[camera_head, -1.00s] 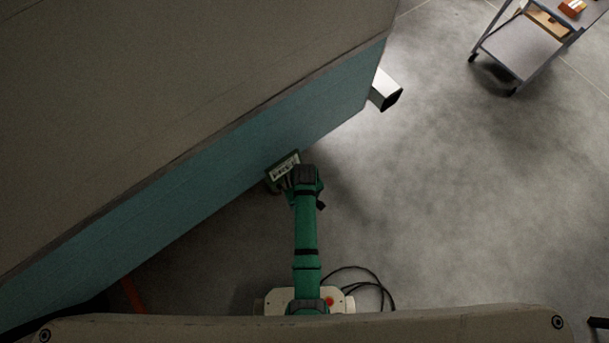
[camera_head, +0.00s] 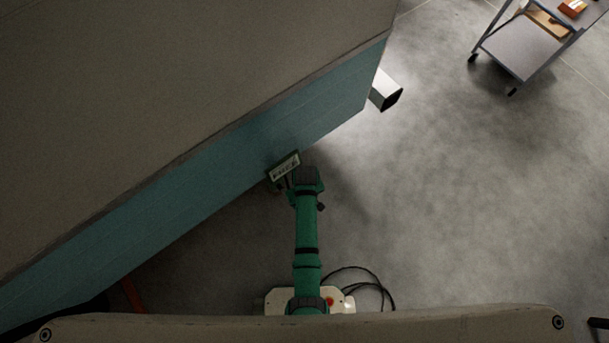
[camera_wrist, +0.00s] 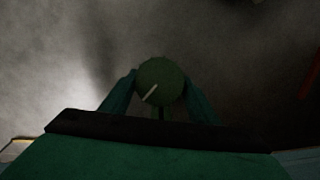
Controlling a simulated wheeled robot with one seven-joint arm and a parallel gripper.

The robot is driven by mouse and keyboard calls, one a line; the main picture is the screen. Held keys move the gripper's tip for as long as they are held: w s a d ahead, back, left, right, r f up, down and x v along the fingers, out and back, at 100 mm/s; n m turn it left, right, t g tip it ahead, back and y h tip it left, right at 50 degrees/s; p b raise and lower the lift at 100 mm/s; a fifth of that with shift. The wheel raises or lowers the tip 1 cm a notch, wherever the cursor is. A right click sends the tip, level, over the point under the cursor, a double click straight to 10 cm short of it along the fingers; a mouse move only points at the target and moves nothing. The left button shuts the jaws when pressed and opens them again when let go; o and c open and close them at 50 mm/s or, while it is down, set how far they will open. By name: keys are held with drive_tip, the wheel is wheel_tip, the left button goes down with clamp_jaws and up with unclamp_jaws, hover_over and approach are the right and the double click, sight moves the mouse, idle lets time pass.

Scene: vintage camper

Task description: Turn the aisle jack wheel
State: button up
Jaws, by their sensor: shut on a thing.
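The jack wheel (camera_wrist: 160,72) shows in the wrist view as a dark green round knob with a pale line on its face, pointing to the lower left. My gripper (camera_wrist: 160,85) is shut on it, with one finger at each side. In the head view my green arm reaches up to the camper's side, where a small lettered plate (camera_head: 285,167) sits by my wrist. The wheel and my fingertips are largely hidden there by the wrist and plate.
The camper's teal side (camera_head: 210,165) runs diagonally along my left. A metal square tube (camera_head: 385,92) sticks out at its far corner. A grey cart (camera_head: 520,50) stands at the upper right. The concrete floor (camera_head: 460,200) to the right is clear.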

drive_tip(key=m+y, duration=0.1)
drive_tip(key=m, duration=0.2)
drive_tip(key=shift+w+d+m+g+y, duration=0.1)
drive_tip(key=shift+d+m+g+y, duration=0.2)
drive_tip(key=shift+d+g+y, duration=0.1)
drive_tip(key=m+y, duration=0.1)
drive_tip(key=m, duration=0.1)
drive_tip(key=shift+m+y, duration=0.3)
drive_tip(key=shift+m, duration=0.3)
drive_tip(key=shift+w+d, duration=0.1)
drive_tip(key=shift+w, duration=0.1)
drive_tip(key=shift+d, duration=0.1)
drive_tip(key=o, duration=0.8)
drive_tip(key=shift+o, duration=1)
drive_tip(key=shift+a, duration=0.25)
